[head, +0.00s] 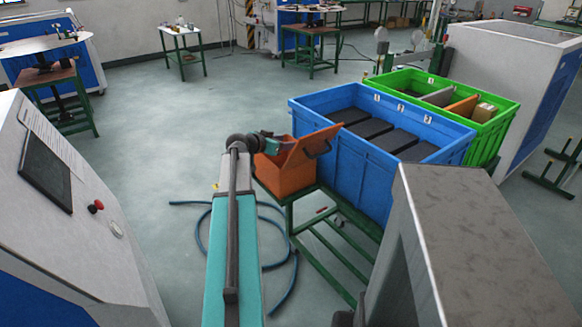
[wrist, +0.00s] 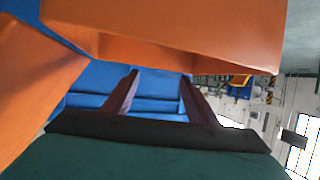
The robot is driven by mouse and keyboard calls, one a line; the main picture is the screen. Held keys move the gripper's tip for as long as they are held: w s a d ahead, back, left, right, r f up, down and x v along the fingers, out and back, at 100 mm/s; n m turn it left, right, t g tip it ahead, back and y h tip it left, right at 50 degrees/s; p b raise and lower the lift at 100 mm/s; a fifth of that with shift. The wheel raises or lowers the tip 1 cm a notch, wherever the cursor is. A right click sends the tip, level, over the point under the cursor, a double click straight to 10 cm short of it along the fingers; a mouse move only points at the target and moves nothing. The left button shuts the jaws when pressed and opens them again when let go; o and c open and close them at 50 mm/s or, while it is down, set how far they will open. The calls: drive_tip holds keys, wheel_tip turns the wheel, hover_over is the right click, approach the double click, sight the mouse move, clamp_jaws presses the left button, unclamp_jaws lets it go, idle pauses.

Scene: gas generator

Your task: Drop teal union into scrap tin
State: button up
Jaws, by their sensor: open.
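An orange tin (head: 285,176), which looks like the scrap tin, stands on a green-framed stand with its orange lid (head: 309,146) tilted up. My gripper (head: 283,144) is at the tin's top left, close to the raised lid. In the wrist view, my two dark fingers (wrist: 160,88) are apart with nothing visible between them but a blue surface behind. Orange panels (wrist: 185,35) of the tin or lid fill the top and left of that view. I cannot make out the teal union in either view, and the tin's inside is hidden.
A blue crate (head: 375,180) with dark dividers stands right of the tin, and a green crate (head: 486,130) beyond it. A grey cabinet (head: 490,230) blocks the front right. A control console (head: 65,200) stands left. A blue hose (head: 200,222) lies on otherwise open floor.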

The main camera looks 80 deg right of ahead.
drive_tip(key=b+v, duration=0.1)
drive_tip(key=v, duration=1.1)
drive_tip(key=shift+a+r, duration=0.1)
drive_tip(key=shift+r, duration=0.05)
idle(0.5)
